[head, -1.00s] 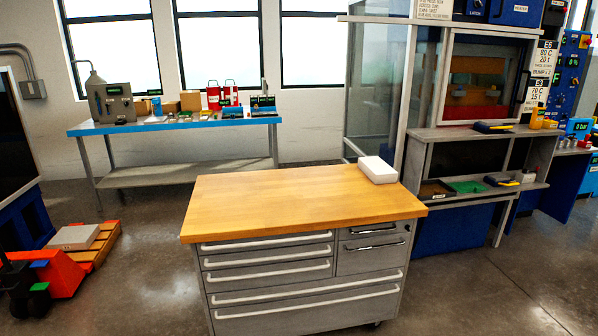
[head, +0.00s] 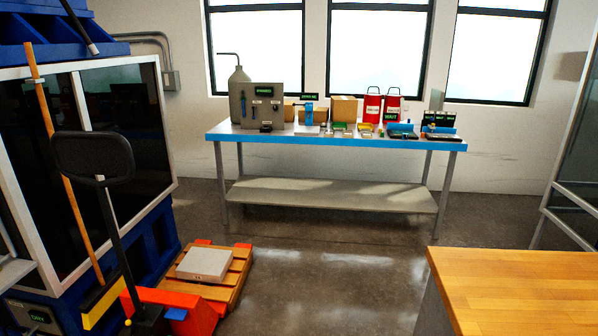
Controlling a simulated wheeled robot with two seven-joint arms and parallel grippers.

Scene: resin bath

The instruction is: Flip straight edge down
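I cannot make out a straight edge for certain in the head view. Small items lie on the blue-edged bench (head: 330,137) against the back wall, too small to tell apart. A thin grey upright piece (head: 437,101) stands at the bench's right end; I cannot tell what it is. Neither of my grippers is in view.
A red pallet jack with a black handle (head: 92,158) and a wooden pallet (head: 232,282) bearing a grey slab (head: 204,264) stand at left, by a blue-framed cabinet (head: 120,95). A wood-topped cabinet (head: 520,285) is at lower right. Floor (head: 340,275) between them is clear.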

